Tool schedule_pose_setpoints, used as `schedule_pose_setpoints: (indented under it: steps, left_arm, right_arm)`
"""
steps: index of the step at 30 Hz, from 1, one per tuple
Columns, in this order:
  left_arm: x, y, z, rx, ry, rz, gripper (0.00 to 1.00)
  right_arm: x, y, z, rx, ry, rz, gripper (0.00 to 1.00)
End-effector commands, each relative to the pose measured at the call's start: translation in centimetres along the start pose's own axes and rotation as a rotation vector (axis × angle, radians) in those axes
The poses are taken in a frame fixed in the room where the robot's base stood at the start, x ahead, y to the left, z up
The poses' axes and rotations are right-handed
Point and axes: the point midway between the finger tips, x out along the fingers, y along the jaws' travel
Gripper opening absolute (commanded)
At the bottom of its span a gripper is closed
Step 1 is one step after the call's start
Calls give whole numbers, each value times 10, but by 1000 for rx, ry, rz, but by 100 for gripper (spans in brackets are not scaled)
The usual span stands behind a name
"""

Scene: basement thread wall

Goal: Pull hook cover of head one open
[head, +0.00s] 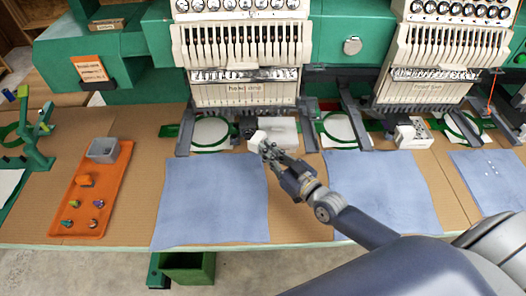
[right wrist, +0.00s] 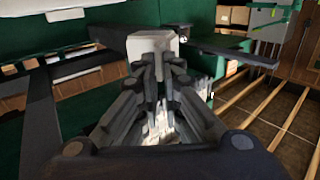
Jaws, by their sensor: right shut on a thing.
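The hook cover of head one (head: 257,138) is a small white block at the front left of a white housing (head: 283,131), below the left embroidery head (head: 240,60). My right gripper (head: 268,149) reaches it from the lower right, its fingers closed on the cover's near end. In the right wrist view the white cover (right wrist: 152,46) stands at the tips of my right gripper (right wrist: 158,68). The fingers hide part of the cover, and I cannot tell how far it is open. My left gripper is not in view.
A green hoop (head: 210,132) lies left of the housing. A second head (head: 430,60) with its own white hook unit (head: 413,132) is at right. Blue cloths (head: 210,205) cover the table front. An orange tray (head: 88,195) holds a grey bin and small parts.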

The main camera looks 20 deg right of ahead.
Motion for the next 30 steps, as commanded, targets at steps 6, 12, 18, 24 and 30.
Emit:
schedule_pose_setpoints:
  steps: [6,12,18,24,30]
  left_arm:
    - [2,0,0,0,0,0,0]
    - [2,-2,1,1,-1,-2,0]
    - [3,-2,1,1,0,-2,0]
    - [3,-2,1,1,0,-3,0]
    - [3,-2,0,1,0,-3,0]
  right_arm:
    - [-1,21,-4,-7,10,11,0]
    - [-1,29,-6,-7,14,11,0]
    - [0,33,-8,-5,17,11,0]
    - [0,34,-8,-3,19,11,0]
    - [0,33,-9,-2,21,10,0]
